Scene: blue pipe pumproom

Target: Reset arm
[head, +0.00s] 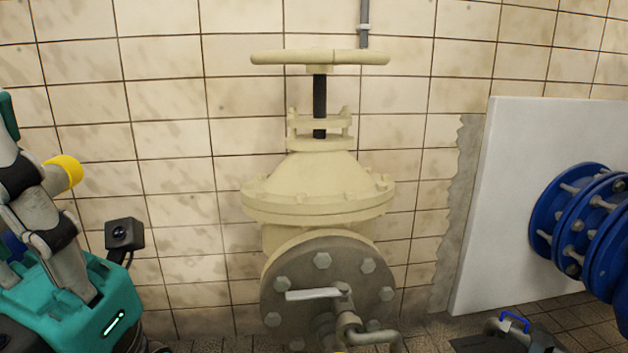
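My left gripper (38,175) is at the left edge, with a teal housing, a green light strip and grey finger links with black joints. Its fingers point up and are partly cut off by the frame, so I cannot tell whether it is open or shut. A yellow cylindrical piece shows at the finger links. A small black camera box sits beside the housing. The gripper appears to the left of the large cream gate valve (318,185), apart from it in the picture. My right gripper is not in view.
The valve has a cream handwheel (318,58) on top and a grey bolted flange (325,268) below. A small tap with a light lever (313,294) is in front. Blue flanged pipes (590,225) stick out at right from a white panel (505,190). A blue-handled object (514,319) shows lower right.

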